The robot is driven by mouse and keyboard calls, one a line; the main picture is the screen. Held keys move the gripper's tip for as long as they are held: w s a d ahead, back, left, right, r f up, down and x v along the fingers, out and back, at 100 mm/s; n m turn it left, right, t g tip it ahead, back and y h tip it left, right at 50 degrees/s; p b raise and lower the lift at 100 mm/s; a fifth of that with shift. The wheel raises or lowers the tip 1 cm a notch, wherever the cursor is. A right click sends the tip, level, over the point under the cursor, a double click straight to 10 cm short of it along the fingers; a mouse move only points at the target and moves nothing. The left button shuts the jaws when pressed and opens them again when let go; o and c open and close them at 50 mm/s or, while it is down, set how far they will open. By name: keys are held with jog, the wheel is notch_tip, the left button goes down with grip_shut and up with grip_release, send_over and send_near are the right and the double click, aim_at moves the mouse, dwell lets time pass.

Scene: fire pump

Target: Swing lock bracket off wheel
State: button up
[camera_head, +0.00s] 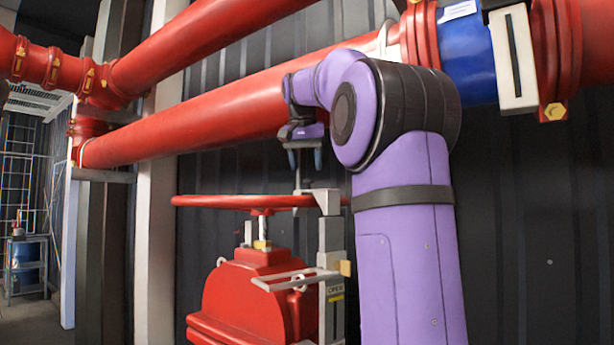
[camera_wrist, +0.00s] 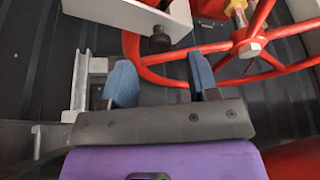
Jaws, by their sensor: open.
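The red handwheel (camera_head: 240,202) lies flat above the red valve body in the head view. The grey lock bracket (camera_head: 328,203) stands at the wheel's right edge, its top overlapping the rim in that view. My gripper (camera_head: 305,160) points down above the wheel's right part, just above the bracket, apart from both. In the wrist view my gripper (camera_wrist: 160,76) has its two blue fingers spread with nothing held. The red wheel (camera_wrist: 250,49) curves beyond the fingers there. A pale block with a dark knob, apparently the bracket (camera_wrist: 130,15), crosses the rim at the top.
The red valve body (camera_head: 250,295) is below the wheel, beside a grey post labelled "OPEN" (camera_head: 334,291). A thick red pipe (camera_head: 215,108) runs behind and above my gripper. A dark ribbed wall (camera_head: 545,220) stands behind. A grey metal piece (camera_wrist: 83,85) lies left of the fingers.

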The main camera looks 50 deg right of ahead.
jog(key=shift+x, duration=1.8)
grip_shut()
